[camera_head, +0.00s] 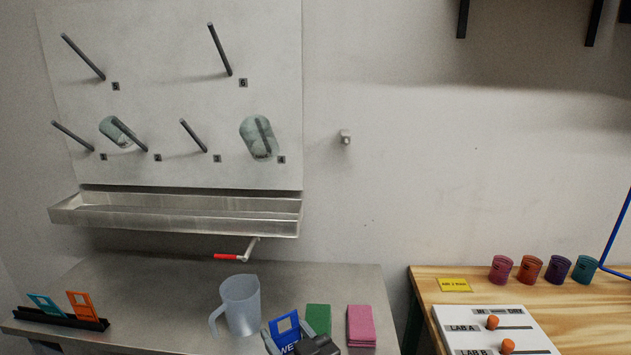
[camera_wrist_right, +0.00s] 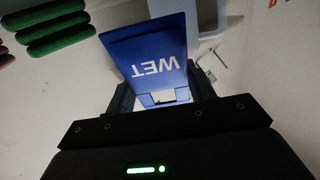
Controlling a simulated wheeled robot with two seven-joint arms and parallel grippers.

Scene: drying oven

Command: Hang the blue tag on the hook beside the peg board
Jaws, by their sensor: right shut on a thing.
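The blue tag (camera_head: 287,325) is in my right gripper (camera_head: 294,335), at the bottom of the head view above the metal counter. In the right wrist view the tag (camera_wrist_right: 150,60) stands out from between the fingers, with white "WET" lettering upside down. The right gripper is shut on it. The hook (camera_head: 346,137) is a small light piece on the wall, right of the peg board (camera_head: 165,60). It is up and to the right of the gripper, well apart from the tag. My left gripper is not in view.
A clear pitcher (camera_head: 241,305) stands just left of the tag. Green (camera_head: 318,318) and pink (camera_head: 360,325) pads lie to its right. A metal trough (camera_head: 180,215) and red-handled valve (camera_head: 228,256) sit under the board. The wall around the hook is clear.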

